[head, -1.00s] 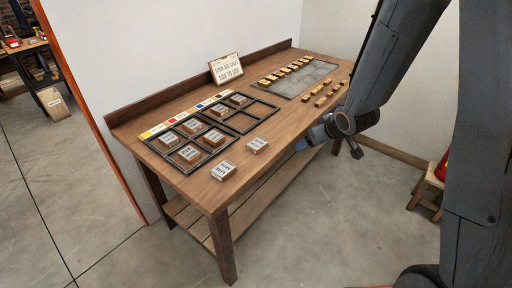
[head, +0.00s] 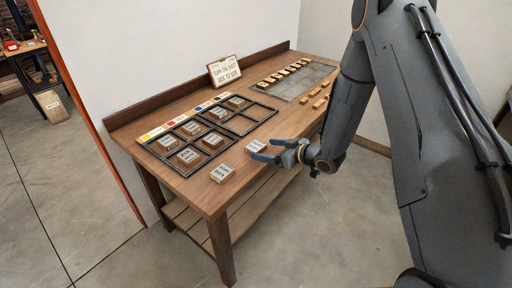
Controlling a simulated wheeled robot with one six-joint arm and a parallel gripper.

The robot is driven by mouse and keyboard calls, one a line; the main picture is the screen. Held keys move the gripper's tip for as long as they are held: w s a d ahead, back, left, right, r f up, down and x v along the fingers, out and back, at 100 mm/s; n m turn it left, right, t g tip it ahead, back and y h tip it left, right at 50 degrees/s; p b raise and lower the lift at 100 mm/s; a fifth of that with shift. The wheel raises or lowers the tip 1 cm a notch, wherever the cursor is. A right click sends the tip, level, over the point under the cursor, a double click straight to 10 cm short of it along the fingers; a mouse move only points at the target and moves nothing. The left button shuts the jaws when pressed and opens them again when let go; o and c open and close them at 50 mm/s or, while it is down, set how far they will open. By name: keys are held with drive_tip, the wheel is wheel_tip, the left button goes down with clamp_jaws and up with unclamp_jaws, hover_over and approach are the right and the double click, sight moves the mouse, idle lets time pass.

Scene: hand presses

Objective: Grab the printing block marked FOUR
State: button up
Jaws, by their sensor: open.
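Several wooden printing blocks with pale lettered tops are on the workbench (head: 190,180). Their words are too small to read, so I cannot tell which is marked FOUR. One block (head: 256,146) lies near the front edge of the bench, close to my fingertips. Another block (head: 222,173) lies to its left, near the front corner. More blocks sit in the dark-framed tray (head: 262,107), including one at its front (head: 188,156). My gripper (head: 263,149) is open and empty, its blue-grey fingers pointing left at the bench's front edge. I cannot tell whether it touches the near block.
A row of small wooden pieces (head: 291,72) lies on the grey slab (head: 312,81) at the far right. Loose pieces (head: 320,102) lie in front of it. A sign (head: 224,71) stands at the back. A coloured strip (head: 183,119) runs behind the tray.

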sight(259, 147)
drive_tip(key=shift+r+p+x, duration=0.2)
drive_tip(key=shift+p+x, duration=0.4)
drive_tip(key=shift+x, duration=1.35)
drive_tip(key=shift+a, duration=0.1)
drive_tip(key=c, duration=1.2)
drive_tip(key=shift+r, duration=0.2)
